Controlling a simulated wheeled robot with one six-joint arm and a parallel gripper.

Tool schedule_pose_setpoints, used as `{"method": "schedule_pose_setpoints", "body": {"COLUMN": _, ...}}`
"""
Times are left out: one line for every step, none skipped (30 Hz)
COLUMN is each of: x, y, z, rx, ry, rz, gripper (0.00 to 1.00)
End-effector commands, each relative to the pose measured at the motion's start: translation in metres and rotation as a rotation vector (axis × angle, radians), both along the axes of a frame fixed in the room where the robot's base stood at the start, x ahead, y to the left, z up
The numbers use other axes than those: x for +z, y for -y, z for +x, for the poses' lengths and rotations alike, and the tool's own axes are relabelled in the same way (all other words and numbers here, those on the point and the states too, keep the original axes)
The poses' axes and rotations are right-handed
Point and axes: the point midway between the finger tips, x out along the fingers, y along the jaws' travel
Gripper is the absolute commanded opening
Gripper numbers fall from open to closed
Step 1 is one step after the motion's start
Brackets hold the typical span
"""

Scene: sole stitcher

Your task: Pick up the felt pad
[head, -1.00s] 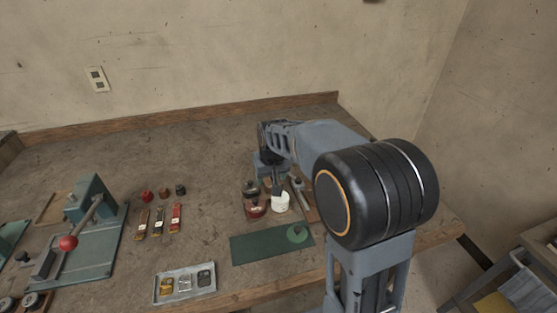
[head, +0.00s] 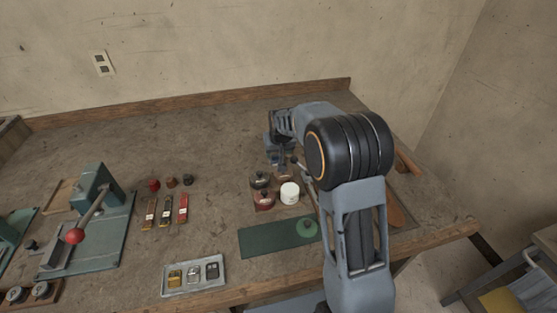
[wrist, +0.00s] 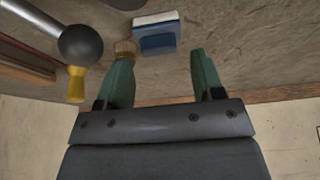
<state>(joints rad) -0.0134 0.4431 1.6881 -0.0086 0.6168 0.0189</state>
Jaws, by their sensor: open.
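A small block with a blue body and a white layer, which looks like the felt pad (wrist: 156,38), lies on the bench in the wrist view. My gripper (wrist: 162,52) has its green fingers spread apart, with nothing held between them. The block lies just beyond the fingertips, nearer the left finger; I cannot tell the height gap. In the head view my gripper (head: 280,168) is over the back right of the bench, behind the jars. I cannot make out the pad there; my arm may be hiding it.
In the wrist view, a dark ball on a rod (wrist: 80,45) and a yellow-tipped tool (wrist: 76,85) lie left of the left finger, and a tan round end (wrist: 125,48) is beside its tip. A white jar (head: 290,193) and green mat (head: 270,238) are nearer the front.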

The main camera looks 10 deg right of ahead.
Motion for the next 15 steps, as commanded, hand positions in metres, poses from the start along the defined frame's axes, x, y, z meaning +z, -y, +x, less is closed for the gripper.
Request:
{"method": "schedule_pose_setpoints", "body": {"x": -0.005, "y": 0.000, "z": 0.002, "rx": 0.000, "ry": -0.004, "rz": 0.000, "gripper": 0.62}}
{"method": "schedule_pose_setpoints", "body": {"x": -0.009, "y": 0.000, "z": 0.004, "rx": 0.000, "ry": -0.005, "rz": 0.000, "gripper": 0.62}}
{"method": "schedule_pose_setpoints", "body": {"x": -0.014, "y": 0.000, "z": 0.007, "rx": 0.000, "ry": -0.004, "rz": 0.000, "gripper": 0.62}}
{"method": "schedule_pose_setpoints", "body": {"x": -0.017, "y": 0.001, "z": 0.009, "rx": 0.000, "ry": -0.004, "rz": 0.000, "gripper": 0.62}}
{"method": "schedule_pose_setpoints", "body": {"x": -0.021, "y": 0.001, "z": 0.011, "rx": 0.000, "ry": -0.005, "rz": 0.000, "gripper": 0.62}}
{"method": "schedule_pose_setpoints", "body": {"x": -0.026, "y": 0.001, "z": 0.013, "rx": 0.000, "ry": -0.004, "rz": 0.000, "gripper": 0.62}}
{"method": "schedule_pose_setpoints", "body": {"x": -0.030, "y": 0.001, "z": 0.014, "rx": 0.000, "ry": -0.004, "rz": 0.000, "gripper": 0.62}}
{"method": "schedule_pose_setpoints", "body": {"x": -0.033, "y": 0.001, "z": 0.015, "rx": -0.001, "ry": -0.004, "rz": 0.000, "gripper": 0.62}}
{"method": "schedule_pose_setpoints", "body": {"x": -0.036, "y": 0.001, "z": 0.017, "rx": -0.001, "ry": -0.003, "rz": 0.000, "gripper": 0.62}}
{"method": "schedule_pose_setpoints", "body": {"x": -0.039, "y": 0.001, "z": 0.018, "rx": -0.001, "ry": -0.003, "rz": 0.000, "gripper": 0.62}}
{"method": "schedule_pose_setpoints", "body": {"x": -0.040, "y": 0.001, "z": 0.019, "rx": -0.001, "ry": -0.002, "rz": 0.000, "gripper": 0.62}}
{"method": "schedule_pose_setpoints", "body": {"x": -0.042, "y": 0.001, "z": 0.020, "rx": -0.001, "ry": -0.001, "rz": 0.000, "gripper": 0.62}}
{"method": "schedule_pose_setpoints", "body": {"x": -0.043, "y": 0.001, "z": 0.020, "rx": -0.001, "ry": 0.000, "rz": 0.000, "gripper": 0.62}}
{"method": "schedule_pose_setpoints", "body": {"x": -0.043, "y": 0.001, "z": 0.020, "rx": -0.001, "ry": 0.000, "rz": 0.000, "gripper": 0.62}}
{"method": "schedule_pose_setpoints", "body": {"x": -0.043, "y": 0.001, "z": 0.020, "rx": -0.001, "ry": 0.000, "rz": 0.000, "gripper": 0.62}}
